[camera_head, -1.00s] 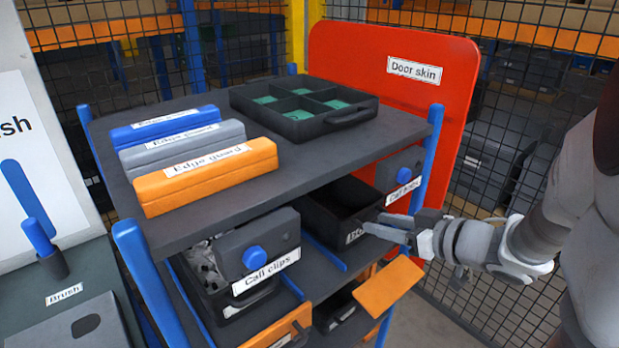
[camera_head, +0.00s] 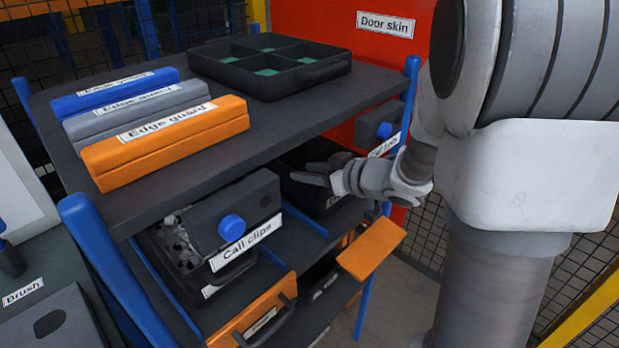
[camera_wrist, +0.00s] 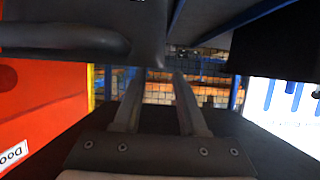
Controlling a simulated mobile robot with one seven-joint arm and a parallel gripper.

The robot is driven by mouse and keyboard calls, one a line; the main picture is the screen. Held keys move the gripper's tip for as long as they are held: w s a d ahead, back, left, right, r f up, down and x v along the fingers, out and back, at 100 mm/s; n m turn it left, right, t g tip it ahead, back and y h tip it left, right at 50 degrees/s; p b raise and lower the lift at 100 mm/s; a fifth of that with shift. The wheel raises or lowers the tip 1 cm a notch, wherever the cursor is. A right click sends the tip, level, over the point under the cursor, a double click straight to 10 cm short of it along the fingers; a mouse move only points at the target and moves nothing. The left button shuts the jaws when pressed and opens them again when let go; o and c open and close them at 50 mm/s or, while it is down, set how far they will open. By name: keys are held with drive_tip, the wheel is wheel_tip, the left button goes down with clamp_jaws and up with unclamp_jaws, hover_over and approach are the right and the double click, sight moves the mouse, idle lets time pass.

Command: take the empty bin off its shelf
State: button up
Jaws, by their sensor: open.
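The empty bin (camera_head: 308,198) is dark and open-topped. It sits on the middle shelf, between the call clips bin (camera_head: 245,222) and another bin with a blue knob (camera_head: 377,133). My gripper (camera_head: 303,172) is open, its fingers pointing left across the front of the empty bin and hiding part of its rim and label. I cannot tell whether they touch it. In the wrist view the two fingers (camera_wrist: 157,88) are apart with nothing between them. A dark surface with a handle-like bar (camera_wrist: 60,40) is close above; which bin or tray it is, I cannot tell.
The shelf top (camera_head: 280,120) overhangs the bin, with a divided tray (camera_head: 270,70) and edge guard boxes (camera_head: 165,140) on it. A blue post (camera_head: 408,95) stands near my wrist. An orange flap (camera_head: 370,250) juts out below. The red door skin (camera_head: 340,50) is behind.

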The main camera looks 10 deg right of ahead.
sight(290, 168)
drive_tip(key=b+x, duration=0.2)
drive_tip(key=x, duration=0.4)
drive_tip(key=shift+w+a+f, duration=0.1)
drive_tip(key=shift+w, duration=0.15)
clamp_jaws()
idle(1.2)
